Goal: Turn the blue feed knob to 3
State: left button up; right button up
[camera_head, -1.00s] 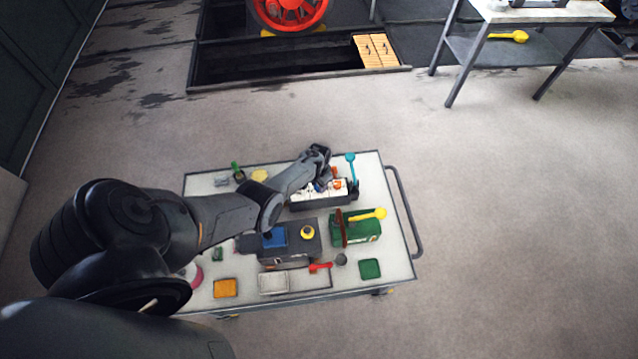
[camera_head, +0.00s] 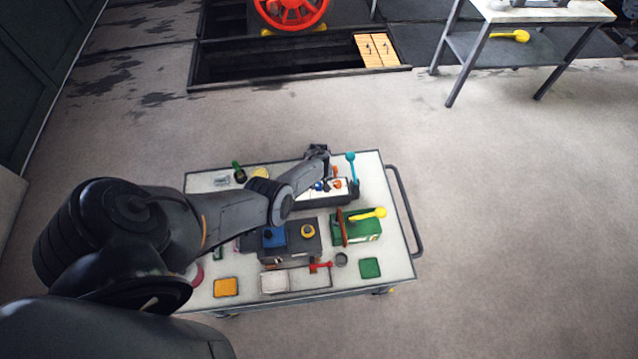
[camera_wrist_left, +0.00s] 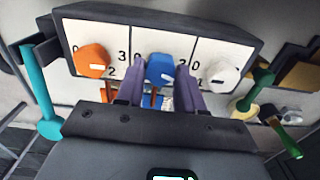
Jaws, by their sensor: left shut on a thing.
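The blue feed knob (camera_wrist_left: 160,69) is on the middle panel of a dark box with white faces (camera_wrist_left: 150,35), between an orange knob (camera_wrist_left: 92,60) and a white knob (camera_wrist_left: 220,75). My left gripper (camera_wrist_left: 160,77) is shut on the blue knob, one finger on each side. A pale mark shows on the knob, but the number it points to cannot be read; the fingers cover part of the scale. In the head view the box (camera_head: 325,199) stands at the cart's far side, with my left gripper (camera_head: 324,178) at it. My right gripper is not in view.
A teal lever (camera_wrist_left: 40,95) stands beside the box's orange-knob end. A green box with a yellow lever (camera_head: 362,227) and a grey box with blue and yellow parts (camera_head: 290,242) stand nearer on the cart (camera_head: 395,240). A rail (camera_head: 408,215) runs along the cart's right edge.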

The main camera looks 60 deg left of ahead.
pick_arm(q)
jog(key=shift+n, duration=2)
jog(key=o, duration=1)
jog(key=shift+o, duration=0.2)
